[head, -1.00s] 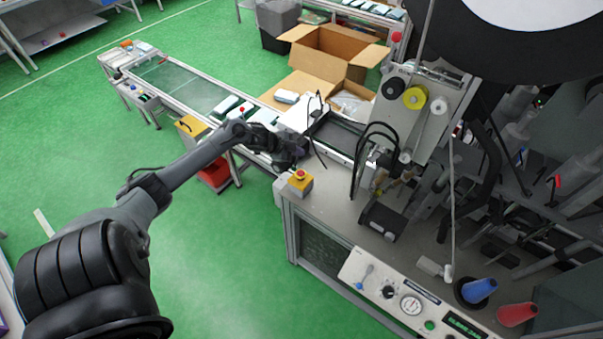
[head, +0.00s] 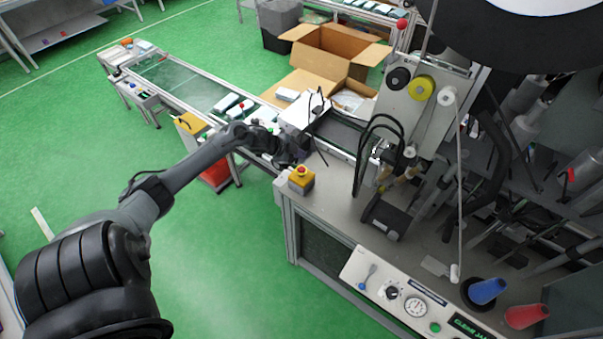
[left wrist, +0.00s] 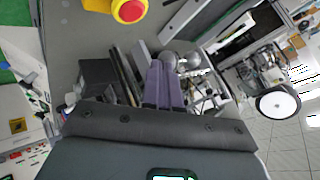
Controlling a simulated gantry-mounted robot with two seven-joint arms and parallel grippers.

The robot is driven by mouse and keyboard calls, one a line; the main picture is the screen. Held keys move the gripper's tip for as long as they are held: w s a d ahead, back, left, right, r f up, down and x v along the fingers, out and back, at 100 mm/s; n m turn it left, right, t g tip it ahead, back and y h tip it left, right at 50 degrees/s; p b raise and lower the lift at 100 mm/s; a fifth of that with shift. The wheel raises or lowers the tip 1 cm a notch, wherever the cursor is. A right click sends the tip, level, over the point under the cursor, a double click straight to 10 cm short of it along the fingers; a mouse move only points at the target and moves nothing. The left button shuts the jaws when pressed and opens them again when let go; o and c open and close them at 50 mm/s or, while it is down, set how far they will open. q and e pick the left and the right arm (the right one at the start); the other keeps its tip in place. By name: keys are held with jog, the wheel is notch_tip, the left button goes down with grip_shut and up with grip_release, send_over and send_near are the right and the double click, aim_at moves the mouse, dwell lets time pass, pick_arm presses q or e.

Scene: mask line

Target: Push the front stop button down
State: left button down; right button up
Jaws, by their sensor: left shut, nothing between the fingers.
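The front stop button is a red mushroom head on a yellow box (head: 301,181), at the near left corner of the grey machine table. It also shows in the left wrist view as a red cap (left wrist: 129,10) on yellow, cut by the top edge. My left gripper (head: 294,156) is just behind and slightly left of the button in the head view, apart from it. In the left wrist view its purple-grey fingers (left wrist: 160,78) are together and empty, below and right of the button in the picture. My right gripper is not in view.
A conveyor (head: 190,88) with packs runs to the back left. An open cardboard box (head: 340,52) stands behind. The machine's black hoses (head: 372,150) rise right of the button. A control panel (head: 400,292) lies along the table's front. Green floor is clear at front left.

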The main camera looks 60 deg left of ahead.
aim_at(299, 170)
pick_arm(q)
notch_tip(299, 170, down, 3)
jog(key=shift+r+b, duration=0.1)
jog(key=shift+b, duration=0.85)
jog(key=shift+f+b, duration=0.5)
jog(key=shift+f, duration=0.55)
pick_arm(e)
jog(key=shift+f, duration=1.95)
pick_arm(q)
jog(key=shift+f, duration=0.2)
jog(key=shift+f, duration=0.2)
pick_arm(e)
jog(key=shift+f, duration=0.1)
pick_arm(q)
jog(key=shift+f+b, duration=0.35)
jog(key=shift+f, duration=0.05)
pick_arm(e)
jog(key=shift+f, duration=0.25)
pick_arm(q)
jog(key=shift+r+p, duration=0.8)
jog(key=shift+p, duration=0.15)
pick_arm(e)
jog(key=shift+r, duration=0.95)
